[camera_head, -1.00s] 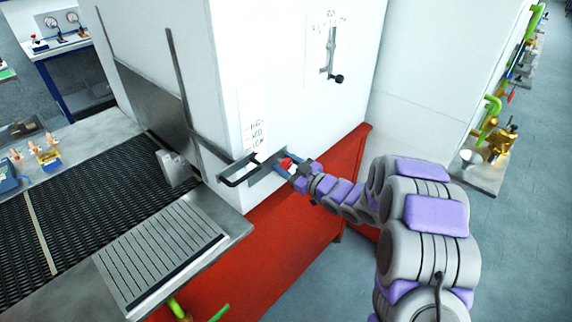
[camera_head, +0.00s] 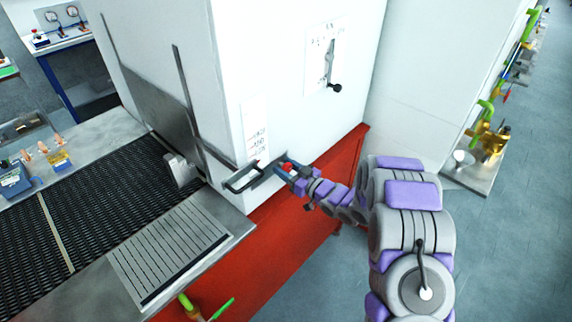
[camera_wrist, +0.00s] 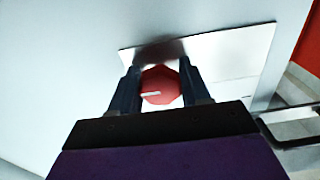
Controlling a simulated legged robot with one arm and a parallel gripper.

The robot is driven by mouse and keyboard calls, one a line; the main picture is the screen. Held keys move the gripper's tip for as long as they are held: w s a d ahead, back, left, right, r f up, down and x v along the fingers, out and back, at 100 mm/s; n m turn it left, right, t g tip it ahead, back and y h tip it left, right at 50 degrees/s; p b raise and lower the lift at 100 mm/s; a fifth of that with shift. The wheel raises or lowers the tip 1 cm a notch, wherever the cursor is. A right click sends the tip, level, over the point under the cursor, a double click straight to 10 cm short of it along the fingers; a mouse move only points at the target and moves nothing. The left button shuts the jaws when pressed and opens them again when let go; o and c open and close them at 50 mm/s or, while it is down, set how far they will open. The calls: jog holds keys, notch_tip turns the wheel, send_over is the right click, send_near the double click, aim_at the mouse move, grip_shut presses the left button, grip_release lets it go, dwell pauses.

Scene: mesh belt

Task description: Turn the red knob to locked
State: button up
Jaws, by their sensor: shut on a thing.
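The red knob (camera_wrist: 160,86) sits on a bright metal plate (camera_wrist: 235,55) on the white cabinet's face. It has a pale mark on its front, pointing left in the wrist view. My gripper (camera_wrist: 160,92) has one dark finger on each side of the knob and is shut on it. In the head view the knob (camera_head: 287,167) shows as a small red spot between the fingers of my gripper (camera_head: 285,170). Any lettering for the locked position cannot be made out.
A dark handle (camera_head: 243,178) juts out just left of the knob, close to my gripper. A lever with a black ball (camera_head: 335,88) is higher on the cabinet (camera_head: 285,75). A black mesh belt (camera_head: 100,200) runs at left. Open floor (camera_head: 510,240) lies at right.

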jog(key=shift+f, duration=0.1)
jog(key=o, duration=1)
jog(key=shift+o, duration=0.2)
jog(key=p+v, duration=0.1)
jog(key=v, duration=1.6)
jog(key=shift+d, duration=0.2)
jog(key=shift+s, duration=0.1)
